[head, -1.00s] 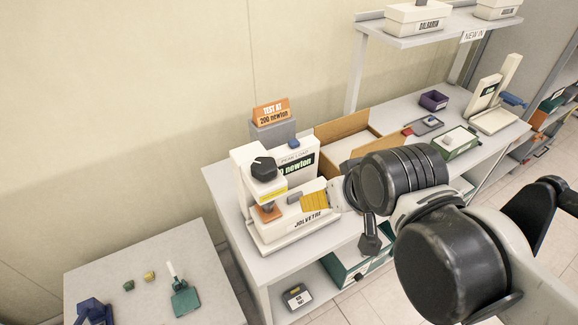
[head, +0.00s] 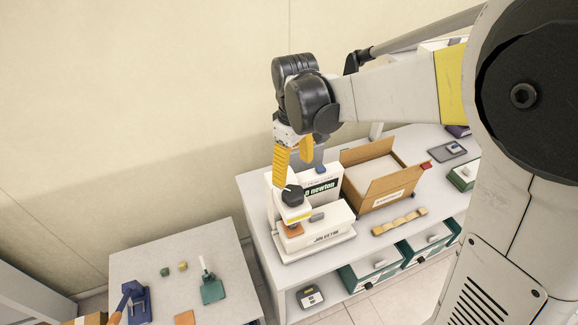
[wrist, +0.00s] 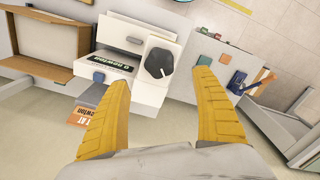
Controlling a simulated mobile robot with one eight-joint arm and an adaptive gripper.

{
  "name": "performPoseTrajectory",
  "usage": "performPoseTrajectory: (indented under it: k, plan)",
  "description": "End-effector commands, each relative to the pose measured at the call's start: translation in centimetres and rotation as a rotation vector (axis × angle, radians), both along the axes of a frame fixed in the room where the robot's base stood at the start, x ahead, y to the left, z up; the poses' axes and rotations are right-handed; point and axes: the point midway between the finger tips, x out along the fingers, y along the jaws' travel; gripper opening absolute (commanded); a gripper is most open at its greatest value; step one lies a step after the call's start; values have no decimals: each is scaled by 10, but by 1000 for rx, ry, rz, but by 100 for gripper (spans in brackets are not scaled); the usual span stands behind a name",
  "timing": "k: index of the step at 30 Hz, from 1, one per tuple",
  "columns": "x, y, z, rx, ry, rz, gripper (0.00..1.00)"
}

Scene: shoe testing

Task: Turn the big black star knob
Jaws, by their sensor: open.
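The big black star knob (head: 292,195) sits on top of the white test machine (head: 325,228) at the near left end of the grey bench. In the wrist view the black knob (wrist: 159,62) has a white pointer line and lies ahead of and between the yellow fingertips. My gripper (head: 293,172) points down above the machine, fingers spread. In the wrist view my gripper (wrist: 161,80) is open and nothing is between its fingers. I cannot tell the exact height gap to the knob. An orange block (head: 294,229) sits low on the machine's front.
An open cardboard box (head: 385,188) stands right of the machine, with a wavy tan piece (head: 400,221) before it. The orange test sign (wrist: 92,112) is close beside one finger. A lower side table (head: 180,290) at left holds small tools and blocks.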

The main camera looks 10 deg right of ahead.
Motion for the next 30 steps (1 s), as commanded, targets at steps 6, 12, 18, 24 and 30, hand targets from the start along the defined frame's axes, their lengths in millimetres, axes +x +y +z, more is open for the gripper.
performPoseTrajectory:
  k: [6, 12, 18, 24, 30]
  plan:
    - [0, 0, -41, 0, -1, -2, 76]
    - [0, 0, -78, 1, -2, -3, 76]
    - [0, 0, -99, 1, -2, -3, 76]
    - [0, -1, -102, 1, -2, -4, 76]
    - [0, -1, -102, 1, -2, -4, 56]
